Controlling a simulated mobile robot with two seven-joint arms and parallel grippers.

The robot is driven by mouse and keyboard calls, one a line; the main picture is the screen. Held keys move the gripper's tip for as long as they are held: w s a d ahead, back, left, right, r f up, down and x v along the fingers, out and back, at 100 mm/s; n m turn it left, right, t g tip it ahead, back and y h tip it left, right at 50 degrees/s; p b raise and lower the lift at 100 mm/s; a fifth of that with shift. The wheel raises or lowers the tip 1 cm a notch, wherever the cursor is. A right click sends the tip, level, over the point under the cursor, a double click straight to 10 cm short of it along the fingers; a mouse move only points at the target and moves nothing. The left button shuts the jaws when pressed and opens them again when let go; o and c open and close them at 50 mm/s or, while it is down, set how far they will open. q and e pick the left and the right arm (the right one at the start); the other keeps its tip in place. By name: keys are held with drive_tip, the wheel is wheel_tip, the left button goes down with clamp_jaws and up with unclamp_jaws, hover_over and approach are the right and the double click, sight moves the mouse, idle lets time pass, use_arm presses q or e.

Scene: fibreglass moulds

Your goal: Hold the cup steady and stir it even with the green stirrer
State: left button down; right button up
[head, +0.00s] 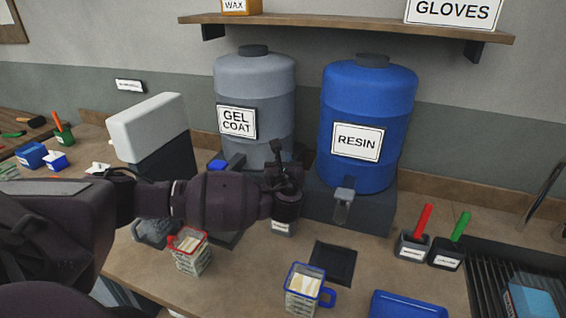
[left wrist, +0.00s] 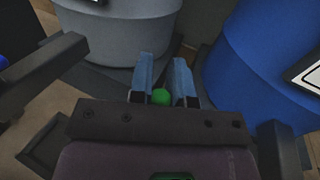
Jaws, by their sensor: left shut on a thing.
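My left gripper (head: 284,165) is in front of the gel coat drum, near the gap between the two drums. In the left wrist view its two blue-grey fingers (left wrist: 164,80) are shut on a green thing (left wrist: 161,97), of which only a rounded end shows. I cannot tell whether it is a stirrer. A green stick (head: 461,225) stands in a dark labelled holder (head: 445,257) at the right. A clear cup with a blue rim and handle (head: 305,290) stands at the front, apart from my gripper. A red-rimmed cup (head: 188,252) stands below my left arm. My right gripper is not in view.
The grey gel coat drum (head: 255,85) and blue resin drum (head: 368,100) stand close to my left gripper. A red stick (head: 423,220) stands beside the green one. A dark square pad (head: 333,262) and blue tray (head: 405,306) lie at the front. A labelled container (head: 283,228) is below my gripper.

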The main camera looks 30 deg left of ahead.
use_arm(q)
drive_tip(key=shift+r+p, duration=0.6)
drive_tip(key=shift+r, duration=1.85)
